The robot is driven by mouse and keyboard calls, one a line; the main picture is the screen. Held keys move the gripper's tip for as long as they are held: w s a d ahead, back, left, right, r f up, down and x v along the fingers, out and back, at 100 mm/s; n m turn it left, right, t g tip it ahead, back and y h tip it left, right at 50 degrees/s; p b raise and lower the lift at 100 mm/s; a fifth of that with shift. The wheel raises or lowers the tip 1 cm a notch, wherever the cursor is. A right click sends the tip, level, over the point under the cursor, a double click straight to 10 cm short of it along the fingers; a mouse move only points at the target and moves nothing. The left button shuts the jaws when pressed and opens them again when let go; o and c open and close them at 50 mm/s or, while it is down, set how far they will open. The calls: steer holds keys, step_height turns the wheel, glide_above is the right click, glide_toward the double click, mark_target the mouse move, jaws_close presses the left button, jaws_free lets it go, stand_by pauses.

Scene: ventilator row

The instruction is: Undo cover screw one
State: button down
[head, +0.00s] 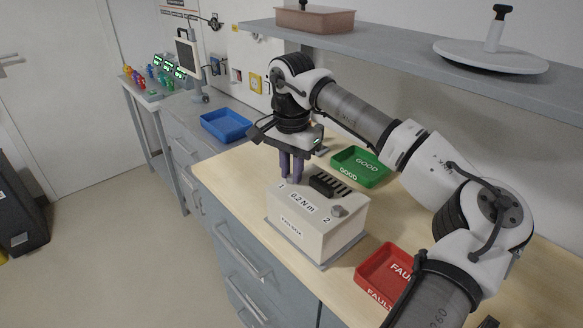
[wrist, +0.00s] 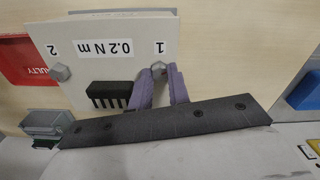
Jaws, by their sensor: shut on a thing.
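The cream box (head: 312,237) stands on the wooden worktop, with "0.2 N m" and the numbers 1 and 2 on its top. My gripper (head: 291,177) points down over the corner of the box by number 1. In the wrist view my gripper (wrist: 162,75) has its purple fingers shut on cover screw one (wrist: 158,68), beside the label 1; the fingers partly hide it. In the head view the fingers hide this screw. Cover screw two (head: 338,211) stands free beside the label 2, and it also shows in the wrist view (wrist: 60,72).
A black finned block (head: 328,185) sits on the box top close to my fingers. A green GOOD tray (head: 359,167) lies behind the box and a red FAULTY tray (head: 385,273) to its right. A blue tray (head: 226,125) is at left. A grey shelf (head: 400,50) hangs above.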

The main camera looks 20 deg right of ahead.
mark_target(291, 176)
steer(key=shift+n, duration=0.9)
steer(key=c, duration=1.3)
jaws_free()
steer(key=shift+r, duration=0.15)
step_height(291, 176, up, 14)
steer(key=shift+f+b, duration=0.2)
steer(key=shift+b, duration=0.35)
